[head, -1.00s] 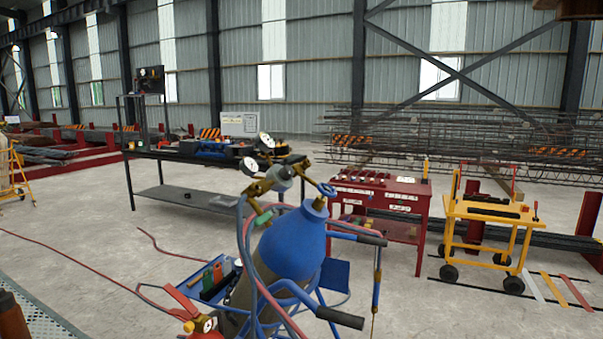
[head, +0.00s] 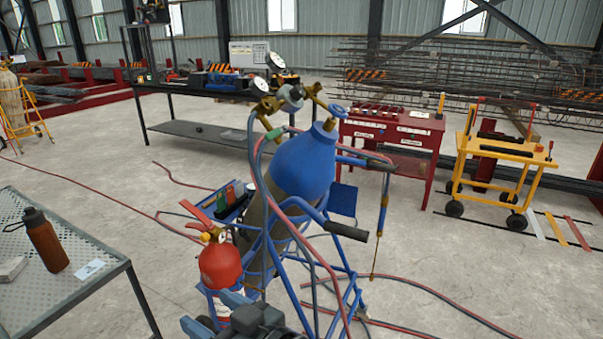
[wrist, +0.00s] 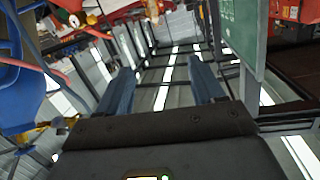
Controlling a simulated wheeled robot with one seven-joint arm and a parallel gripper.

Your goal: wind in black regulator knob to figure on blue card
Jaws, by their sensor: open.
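A blue-topped gas cylinder (head: 303,165) leans in a blue trolley. At its top is a brass regulator (head: 268,104) with two white-faced gauges (head: 261,84) and a dark grey round part (head: 291,97). I cannot tell whether this is the black knob. A blue square panel (head: 343,199) is beside the trolley; no figure is readable on it. My gripper (wrist: 162,86) is open and empty in the wrist view, its blue-grey fingers apart. In the head view my gripper (head: 220,312) shows partly at the bottom edge, low and in front of the trolley, well below the regulator.
A red fire extinguisher (head: 220,264) stands close to my gripper, left of the cylinder. Red and grey hoses (head: 430,288) loop from the regulator onto the floor. A perforated metal table (head: 85,300) with a brown bottle (head: 46,240) is at left. A yellow cart (head: 500,153) stands right.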

